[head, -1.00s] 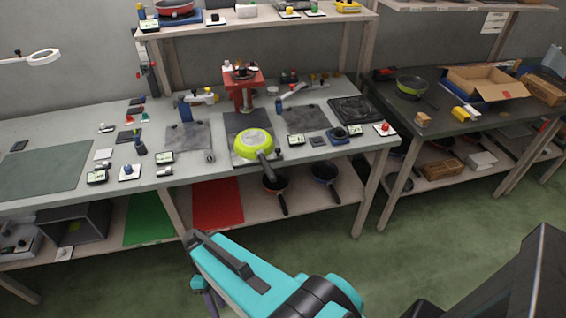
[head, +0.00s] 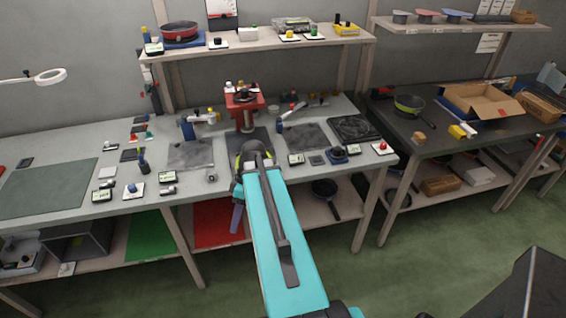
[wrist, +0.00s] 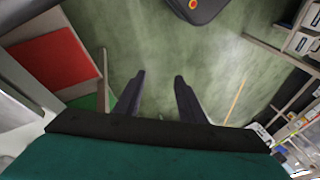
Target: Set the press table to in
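The red press (head: 244,98) stands at the back of the grey workbench. A dark plate (head: 262,134) lies in front of it, seemingly the press table, with its front part covered by my arm. My gripper (head: 237,217) hangs at the front edge of the bench, below the plate in the head view. In the wrist view its two dark fingers (wrist: 160,74) stand apart with nothing between them, over the green floor. The press is not seen in the wrist view.
Grey mats (head: 190,154) and small devices lie on both sides of the plate. A dark side table (head: 450,125) stands right.

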